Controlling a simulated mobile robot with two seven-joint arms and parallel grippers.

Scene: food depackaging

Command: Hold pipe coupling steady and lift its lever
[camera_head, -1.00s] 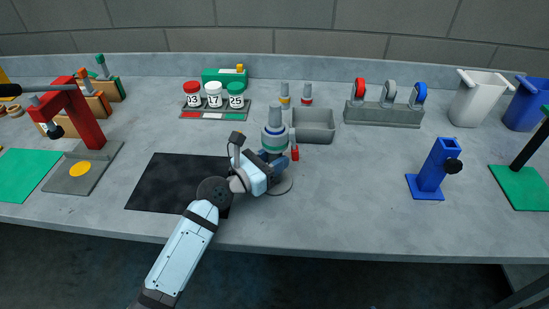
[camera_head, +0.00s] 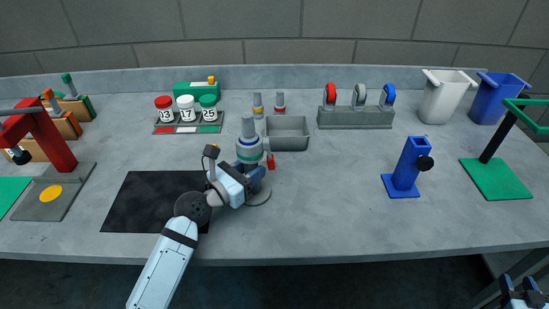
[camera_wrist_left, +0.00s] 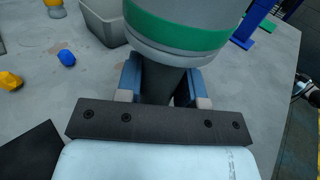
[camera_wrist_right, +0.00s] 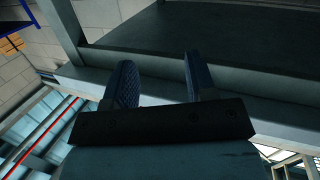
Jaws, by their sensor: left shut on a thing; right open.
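The pipe coupling (camera_head: 248,150) stands upright on a round grey base (camera_head: 258,196) near the middle front of the table. It is grey with a green band, which shows large in the left wrist view (camera_wrist_left: 180,32). Its red lever (camera_head: 271,161) hangs down on its right side. My left gripper (camera_head: 253,178) is shut on the coupling's lower body, with a blue finger on each side of the dark stem (camera_wrist_left: 168,86). My right gripper (camera_head: 522,292) is at the lower right corner, off the table; its fingers (camera_wrist_right: 160,82) are apart and empty.
A black mat (camera_head: 150,205) lies left of the coupling. A grey bin (camera_head: 288,133) stands just behind it. A blue stand (camera_head: 408,168) and a green-based stand (camera_head: 497,180) are to the right. The table between coupling and blue stand is clear.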

